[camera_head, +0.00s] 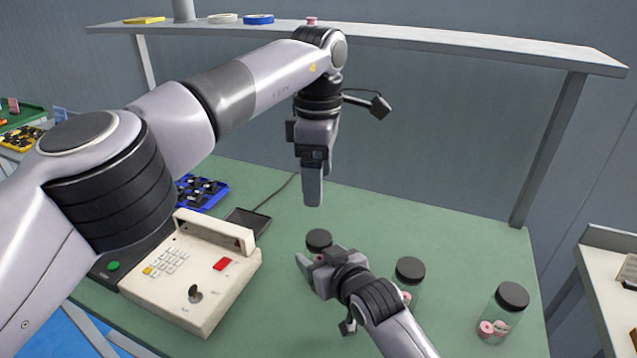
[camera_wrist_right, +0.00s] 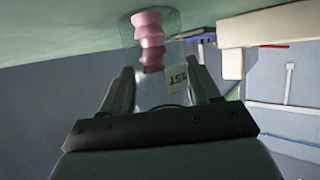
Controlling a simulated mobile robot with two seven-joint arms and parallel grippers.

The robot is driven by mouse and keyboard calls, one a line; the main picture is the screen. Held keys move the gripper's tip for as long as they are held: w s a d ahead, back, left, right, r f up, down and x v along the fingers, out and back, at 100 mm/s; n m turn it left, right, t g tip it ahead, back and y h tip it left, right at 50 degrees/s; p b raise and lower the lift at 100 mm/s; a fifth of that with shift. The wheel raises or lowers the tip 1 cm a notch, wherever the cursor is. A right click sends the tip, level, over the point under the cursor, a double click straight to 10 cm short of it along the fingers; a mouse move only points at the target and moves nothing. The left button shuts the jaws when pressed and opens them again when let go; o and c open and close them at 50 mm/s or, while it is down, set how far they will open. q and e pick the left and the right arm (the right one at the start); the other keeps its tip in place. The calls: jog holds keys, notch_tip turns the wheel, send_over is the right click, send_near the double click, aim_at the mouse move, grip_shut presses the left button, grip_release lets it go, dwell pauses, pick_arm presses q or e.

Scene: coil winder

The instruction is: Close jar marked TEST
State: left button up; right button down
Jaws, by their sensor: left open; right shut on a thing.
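The jar marked TEST is a clear jar (camera_wrist_right: 151,42) with pink spools inside, and its label (camera_wrist_right: 180,78) shows only partly in the right wrist view. My right gripper (camera_head: 312,272) is shut on this jar, one finger on each side of it. In the head view a round black lid (camera_head: 319,239) sits at the top of the jar; I cannot tell whether it is seated tight. My left gripper (camera_head: 313,190) is open and empty, pointing down above the lid, apart from it. The gap between its fingers is hard to see from this side.
Two more black-lidded jars (camera_head: 409,272) (camera_head: 509,300) with pink spools stand to the right. A beige coil winder (camera_head: 185,280) with a keypad and a blue tray (camera_head: 203,194) are at the left. A shelf (camera_head: 400,38) spans the back. The green table (camera_head: 440,225) is clear behind the jars.

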jog(key=shift+c, duration=0.8)
grip_release()
jog(key=shift+p+v, duration=0.35)
jog(key=shift+v, duration=3.2)
jog(key=shift+s, duration=0.1)
